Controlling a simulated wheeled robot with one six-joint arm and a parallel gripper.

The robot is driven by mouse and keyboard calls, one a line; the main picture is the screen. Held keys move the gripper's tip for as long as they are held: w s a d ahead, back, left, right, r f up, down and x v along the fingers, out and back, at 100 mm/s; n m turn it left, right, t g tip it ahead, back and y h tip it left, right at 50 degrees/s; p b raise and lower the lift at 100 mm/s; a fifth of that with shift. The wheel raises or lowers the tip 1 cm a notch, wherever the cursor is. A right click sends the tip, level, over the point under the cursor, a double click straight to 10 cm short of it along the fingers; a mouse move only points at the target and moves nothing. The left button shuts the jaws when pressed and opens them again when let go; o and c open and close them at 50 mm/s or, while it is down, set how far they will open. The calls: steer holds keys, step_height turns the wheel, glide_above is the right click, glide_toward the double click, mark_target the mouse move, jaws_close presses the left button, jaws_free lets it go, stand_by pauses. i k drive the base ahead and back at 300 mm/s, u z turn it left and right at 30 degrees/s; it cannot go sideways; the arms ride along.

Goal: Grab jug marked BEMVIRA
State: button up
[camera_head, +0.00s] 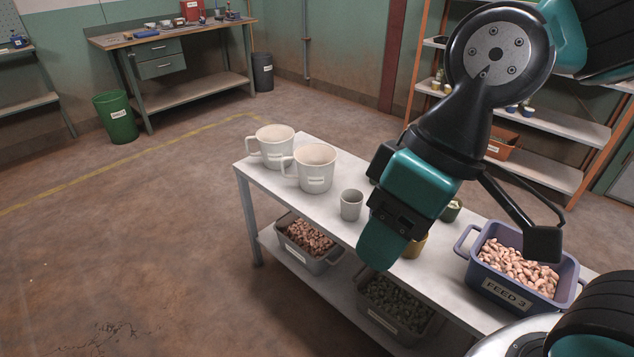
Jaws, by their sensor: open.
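Two off-white jugs with handles on their left stand upright at the far left end of the white table. The rear jug (276,150) and the front jug (317,171) each carry a small label. The print is too small to read, so I cannot tell which is BEMVIRA. My gripper (384,238) hangs over the middle of the table, right of both jugs and nearer to me. It is open and apart from the jugs, and nothing shows held in it. The arm hides part of the table behind it.
A grey cup (351,205), a yellow cup (415,247) and a green cup (452,211) stand on the table (328,215). A blue FEED 3 bin (506,292) of nuts is at right. Two bins sit on the lower shelf. Floor at left is clear.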

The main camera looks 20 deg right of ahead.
mark_target(315, 161)
steer(key=k, duration=1)
steer(key=u, duration=0.65)
steer(key=i, duration=1.45)
steer(key=z, duration=0.85)
steer(key=i, duration=0.6)
steer(key=z, duration=0.5)
